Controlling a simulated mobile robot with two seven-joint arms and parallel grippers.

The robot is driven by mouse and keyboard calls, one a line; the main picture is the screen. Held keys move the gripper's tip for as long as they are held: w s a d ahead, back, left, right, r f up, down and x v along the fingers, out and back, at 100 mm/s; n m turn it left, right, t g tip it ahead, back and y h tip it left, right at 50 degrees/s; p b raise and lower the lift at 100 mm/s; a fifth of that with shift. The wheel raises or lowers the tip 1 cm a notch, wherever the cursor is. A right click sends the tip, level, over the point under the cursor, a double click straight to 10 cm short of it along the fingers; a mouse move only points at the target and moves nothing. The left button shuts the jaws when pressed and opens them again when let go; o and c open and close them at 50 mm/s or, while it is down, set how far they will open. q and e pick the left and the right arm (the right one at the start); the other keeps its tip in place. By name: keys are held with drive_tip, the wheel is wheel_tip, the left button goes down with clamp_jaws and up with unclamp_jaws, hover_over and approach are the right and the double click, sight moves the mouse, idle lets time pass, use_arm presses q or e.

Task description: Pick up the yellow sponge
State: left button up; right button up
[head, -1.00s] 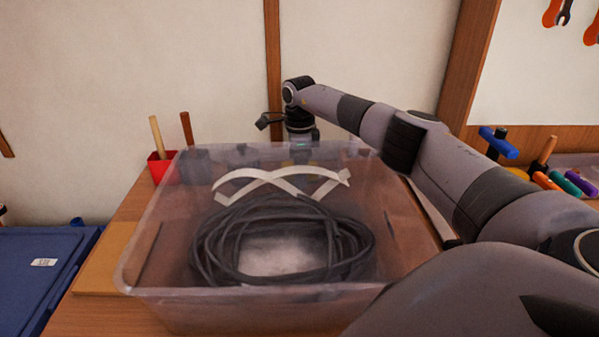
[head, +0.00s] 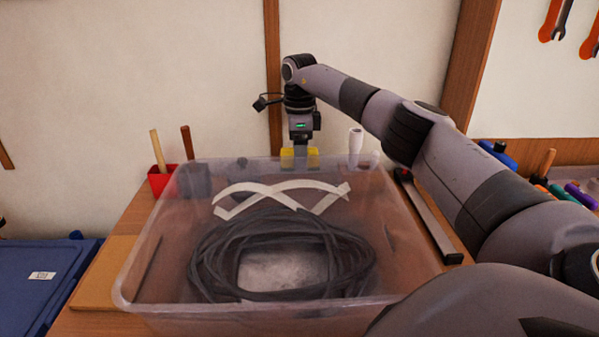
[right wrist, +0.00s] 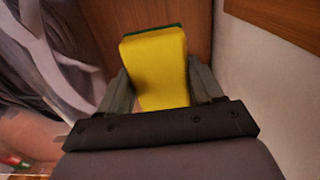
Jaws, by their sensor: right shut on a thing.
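The yellow sponge (head: 287,158) is held in my right gripper (head: 300,152), just behind and above the far rim of the clear plastic bin. In the right wrist view the sponge (right wrist: 155,68), yellow with a thin green layer at its far edge, sits between the two fingers of the gripper (right wrist: 162,85), which are shut on its sides. In the head view the gripper hides the middle of the sponge. My left gripper is not in view.
The clear bin (head: 150,301) holds coiled dark cable (head: 215,262) and white strips (head: 245,189). A red holder (head: 160,182) stands behind its left side. White cylinders (head: 355,140) stand behind the bin, right of the sponge. A blue lid (head: 40,292) lies at left.

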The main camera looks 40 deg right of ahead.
wheel_tip(320, 180, up, 12)
drive_tip(key=p, duration=0.2)
drive_tip(key=shift+r, duration=0.2)
drive_tip(key=o, duration=0.4)
drive_tip(key=c, duration=0.3)
drive_tip(key=shift+a, duration=0.1)
